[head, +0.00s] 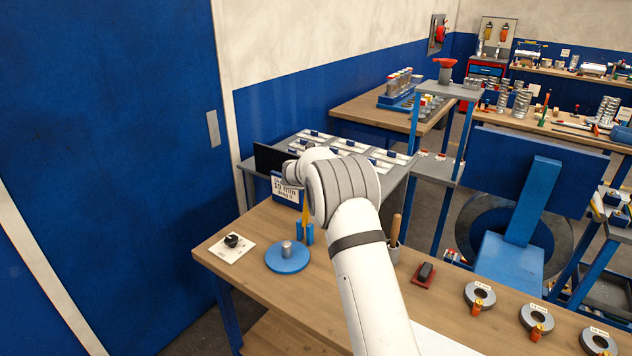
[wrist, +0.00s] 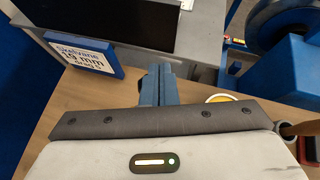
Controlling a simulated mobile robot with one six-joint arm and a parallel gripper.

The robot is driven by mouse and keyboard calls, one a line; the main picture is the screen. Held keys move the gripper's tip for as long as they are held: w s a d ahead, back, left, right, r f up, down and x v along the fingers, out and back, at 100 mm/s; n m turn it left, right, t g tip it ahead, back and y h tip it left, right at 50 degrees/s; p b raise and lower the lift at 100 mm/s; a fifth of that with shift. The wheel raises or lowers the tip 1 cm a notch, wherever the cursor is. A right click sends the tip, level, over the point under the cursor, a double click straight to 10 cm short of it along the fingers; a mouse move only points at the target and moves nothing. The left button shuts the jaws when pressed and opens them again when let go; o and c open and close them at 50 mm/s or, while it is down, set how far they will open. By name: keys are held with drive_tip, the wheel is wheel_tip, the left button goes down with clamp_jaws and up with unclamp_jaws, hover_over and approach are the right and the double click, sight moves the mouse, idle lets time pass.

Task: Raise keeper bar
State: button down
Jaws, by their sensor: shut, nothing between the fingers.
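No part in view can be picked out with certainty as the keeper bar. My gripper (wrist: 157,84) shows in the wrist view as two blue fingers close together, shut with nothing between them. They lie over the wooden bench, just right of a blue-framed sign reading 19 mm (wrist: 83,52). The sign also shows in the head view (head: 286,190), left of my wrist. In the head view my arm hides much of the bench behind it. A blue round base with a metal post (head: 287,262) stands on the bench, left of my arm.
A white plate with a black knob (head: 231,248) is at the bench's left end. Right of my arm are a pot with a wooden handle (head: 397,227), a red block (head: 424,275) and grey rings (head: 480,294) with orange clips. A grey table with trays (head: 399,190) stands behind.

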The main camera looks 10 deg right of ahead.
wheel_tip(320, 180, up, 8)
drive_tip(key=s+p, duration=0.1)
drive_tip(key=p, duration=0.3)
drive_tip(key=shift+s+d+p, duration=0.35)
drive_tip(key=shift+d+p, duration=0.05)
drive_tip(key=shift+r, duration=0.1)
